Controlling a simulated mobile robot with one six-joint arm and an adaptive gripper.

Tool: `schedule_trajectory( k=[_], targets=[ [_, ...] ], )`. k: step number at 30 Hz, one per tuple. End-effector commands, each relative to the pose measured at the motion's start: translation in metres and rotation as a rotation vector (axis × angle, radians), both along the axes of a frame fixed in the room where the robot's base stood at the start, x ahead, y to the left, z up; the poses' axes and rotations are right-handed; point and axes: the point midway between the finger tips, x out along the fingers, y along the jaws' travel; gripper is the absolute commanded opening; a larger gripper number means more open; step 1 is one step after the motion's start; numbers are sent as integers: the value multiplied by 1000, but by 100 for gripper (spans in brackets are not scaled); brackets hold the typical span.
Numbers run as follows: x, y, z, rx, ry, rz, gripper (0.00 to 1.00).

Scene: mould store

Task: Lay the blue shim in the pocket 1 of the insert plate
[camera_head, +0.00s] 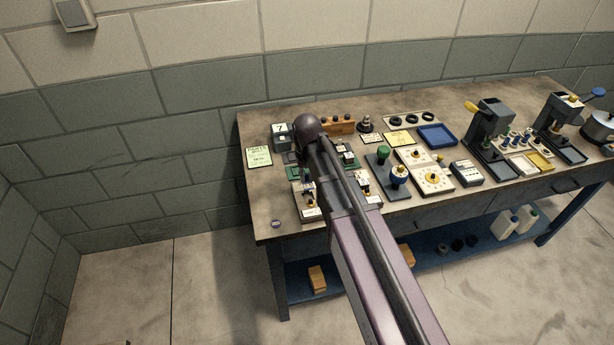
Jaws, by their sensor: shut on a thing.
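My arm reaches across the bench from the lower right, and its dark rounded joint is over the left part of the bench. My gripper cannot be made out; the arm seems to hide it. I cannot pick out the blue shim. I cannot tell which piece is the insert plate or where its pocket 1 is. Small green pieces (292,172) lie left of the arm, partly covered by it.
The workbench (262,205) is crowded. A box marked 7 (281,133), a blue tray (437,136), a white dial panel (434,180) and a dark press (490,125) stand on it. The bench's front left corner is mostly bare. A block wall stands behind.

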Motion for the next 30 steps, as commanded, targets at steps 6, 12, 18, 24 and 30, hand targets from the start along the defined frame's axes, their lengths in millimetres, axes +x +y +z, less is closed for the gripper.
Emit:
schedule_trajectory(
  k=[6,12,18,24,30],
  targets=[
    [0,0,-19,0,0,0,3],
    [0,1,-31,0,0,1,3],
    [0,1,-39,0,0,1,3],
    [0,1,-40,0,0,2,3],
    [0,1,-40,0,0,2,3]
  ],
)
